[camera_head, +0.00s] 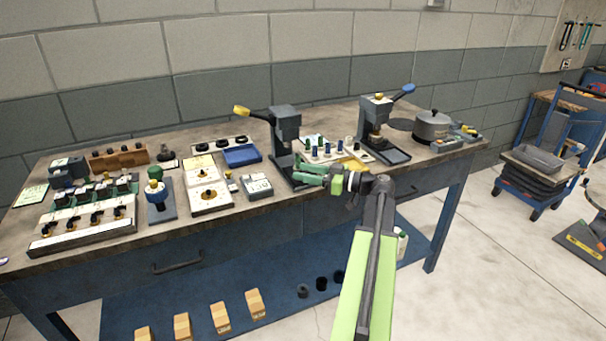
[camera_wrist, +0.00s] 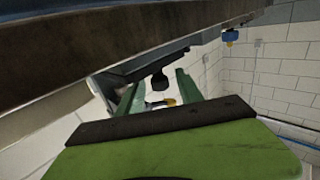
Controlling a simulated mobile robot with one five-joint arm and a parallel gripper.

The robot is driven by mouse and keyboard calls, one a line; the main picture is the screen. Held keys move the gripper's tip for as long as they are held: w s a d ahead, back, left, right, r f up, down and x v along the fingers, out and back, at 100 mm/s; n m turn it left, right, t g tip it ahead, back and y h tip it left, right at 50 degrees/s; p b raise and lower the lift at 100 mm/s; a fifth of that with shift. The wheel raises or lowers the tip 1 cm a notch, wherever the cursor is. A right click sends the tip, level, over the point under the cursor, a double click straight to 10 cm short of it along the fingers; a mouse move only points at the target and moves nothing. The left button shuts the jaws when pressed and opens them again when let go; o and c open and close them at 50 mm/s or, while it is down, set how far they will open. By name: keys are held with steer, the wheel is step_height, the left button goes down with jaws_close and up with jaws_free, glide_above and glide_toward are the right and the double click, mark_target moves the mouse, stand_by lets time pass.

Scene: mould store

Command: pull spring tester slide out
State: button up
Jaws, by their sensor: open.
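Two dark grey lever presses stand on the workbench, and I cannot tell by any label which is the spring tester. The left press (camera_head: 287,128) has a yellow-ended lever; the right press (camera_head: 374,118) has a blue-ended lever. My gripper (camera_head: 300,174) is at the front of the left press's base, near the bench's front edge. Its green fingers are open. In the wrist view, a small black knob (camera_wrist: 159,81) shows between the fingers, under a dark plate, with no clear contact. The slide itself is largely hidden by my gripper in the head view.
The workbench (camera_head: 130,257) holds a blue tray (camera_head: 242,155), a lidded grey pot (camera_head: 433,126), and a white rack with black knobs (camera_head: 85,225). Small coloured pegs stand just behind my gripper. A blue lower shelf (camera_head: 190,290) carries wooden blocks. The floor at right is clear before a cart (camera_head: 540,165).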

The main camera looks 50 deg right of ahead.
steer(key=shift+w, duration=0.1)
jaws_close()
stand_by(1.4)
